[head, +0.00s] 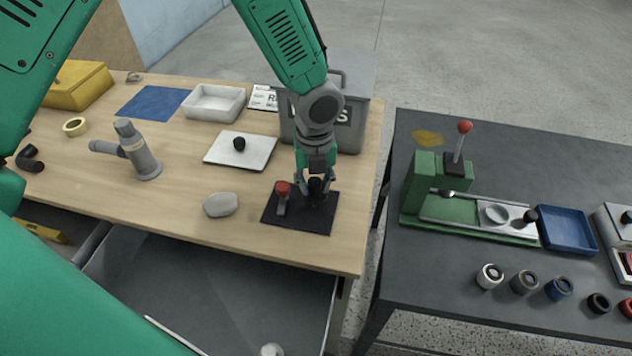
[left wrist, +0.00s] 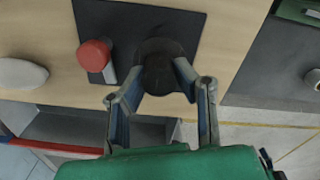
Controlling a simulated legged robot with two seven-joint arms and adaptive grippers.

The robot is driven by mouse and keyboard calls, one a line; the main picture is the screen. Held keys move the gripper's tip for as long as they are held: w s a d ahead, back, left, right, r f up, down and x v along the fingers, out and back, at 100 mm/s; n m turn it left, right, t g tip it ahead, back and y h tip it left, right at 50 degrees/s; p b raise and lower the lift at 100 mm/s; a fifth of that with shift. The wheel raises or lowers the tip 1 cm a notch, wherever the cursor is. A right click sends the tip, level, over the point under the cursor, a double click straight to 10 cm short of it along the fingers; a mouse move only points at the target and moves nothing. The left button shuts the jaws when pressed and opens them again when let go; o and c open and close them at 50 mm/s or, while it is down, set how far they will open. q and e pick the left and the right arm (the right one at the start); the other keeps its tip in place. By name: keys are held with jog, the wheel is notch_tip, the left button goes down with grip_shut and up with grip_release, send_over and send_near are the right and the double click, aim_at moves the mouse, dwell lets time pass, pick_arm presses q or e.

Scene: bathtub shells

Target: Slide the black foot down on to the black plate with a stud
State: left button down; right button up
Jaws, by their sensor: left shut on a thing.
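The black plate (head: 300,222) lies flat near the right front corner of the wooden table. It also shows in the left wrist view (left wrist: 130,20). My left gripper (head: 315,188) points down over the right part of the plate. It is shut on the black foot (left wrist: 160,62), a dark rounded piece between the two fingers. The foot shows only partly in the head view (head: 316,187). The stud is hidden, and I cannot tell whether the foot touches the plate. My right gripper is not in view.
A red-topped grey clamp (head: 283,189) stands on the plate, just left of the gripper. A grey stone-like piece (head: 220,204) lies left of the plate. A white board (head: 240,151) with a black knob and a grey bin (head: 355,110) are behind.

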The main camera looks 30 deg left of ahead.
aim_at(315, 194)
pick_arm(q)
jog(key=shift+p, duration=0.75)
dwell(0.8)
jog(key=shift+f+b, duration=0.55)
jog(key=shift+f, duration=0.95)
dwell(1.1)
jog(key=c, duration=0.7)
grip_release()
jog(key=shift+r, duration=0.1)
notch_tip(315, 194, up, 4)
jog(key=p, duration=0.4)
jog(key=shift+r+p, duration=0.25)
jog(key=shift+p, duration=0.05)
jog(key=shift+r, duration=1.15)
jog(key=shift+s, duration=0.1)
